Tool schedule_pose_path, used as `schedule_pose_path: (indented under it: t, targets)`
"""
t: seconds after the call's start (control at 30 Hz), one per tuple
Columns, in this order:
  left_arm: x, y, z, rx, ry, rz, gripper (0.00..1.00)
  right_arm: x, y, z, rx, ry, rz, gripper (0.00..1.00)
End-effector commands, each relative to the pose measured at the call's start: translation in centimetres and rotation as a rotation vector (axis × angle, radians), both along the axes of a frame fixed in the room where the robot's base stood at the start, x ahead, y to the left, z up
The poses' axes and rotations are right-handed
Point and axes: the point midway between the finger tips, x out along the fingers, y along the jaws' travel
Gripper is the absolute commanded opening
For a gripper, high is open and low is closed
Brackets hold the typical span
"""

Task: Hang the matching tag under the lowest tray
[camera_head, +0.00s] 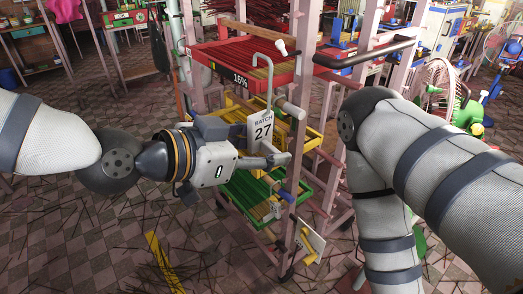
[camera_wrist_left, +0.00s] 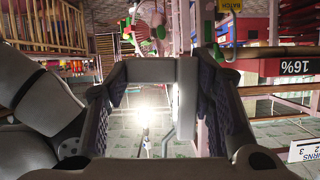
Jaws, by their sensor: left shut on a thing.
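My left gripper (camera_head: 272,156) is shut on a white tag reading "BATCH 27" (camera_head: 262,129), held upright in front of the rack with its grey hook (camera_head: 269,75) curving above it. In the left wrist view the gripper (camera_wrist_left: 160,75) has the pale tag (camera_wrist_left: 187,100) edge-on between its fingers. The rack (camera_head: 297,150) bears a red tray (camera_head: 240,62) on top, a yellow tray (camera_head: 313,135) below and a green tray (camera_head: 246,197) lowest. The held tag is above the green tray's level; the gripper partly hides the yellow tray. My right gripper is out of view.
A white plate or tag (camera_head: 313,243) is at the rack's lower front. A dark bar (camera_head: 365,53) sticks out at the red tray's right. My right arm fills the right side. Patterned floor (camera_head: 90,230) with scattered sticks is open at the left.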

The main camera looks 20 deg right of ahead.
Motion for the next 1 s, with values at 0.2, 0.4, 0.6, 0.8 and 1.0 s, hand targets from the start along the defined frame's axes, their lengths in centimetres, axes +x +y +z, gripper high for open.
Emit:
schedule_pose_path:
  t: [0.2,0.4,0.6,0.8,1.0]
  targets:
    - [-2.2,-0.9,-0.1,0.003,-0.001,-0.003,0.26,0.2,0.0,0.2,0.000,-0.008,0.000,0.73]
    - [-4.2,-1.7,-0.2,0.003,0.002,-0.005,0.26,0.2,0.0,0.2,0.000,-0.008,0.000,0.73]
    - [-6.1,-2.4,-0.2,0.002,0.001,-0.003,0.26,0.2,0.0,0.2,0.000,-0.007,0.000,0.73]
    - [-7.8,-3.1,-0.2,0.003,0.001,-0.003,0.26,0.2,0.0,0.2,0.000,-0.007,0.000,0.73]
    - [-8.0,-3.1,-0.2,0.001,0.001,0.000,0.26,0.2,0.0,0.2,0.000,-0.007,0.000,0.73]
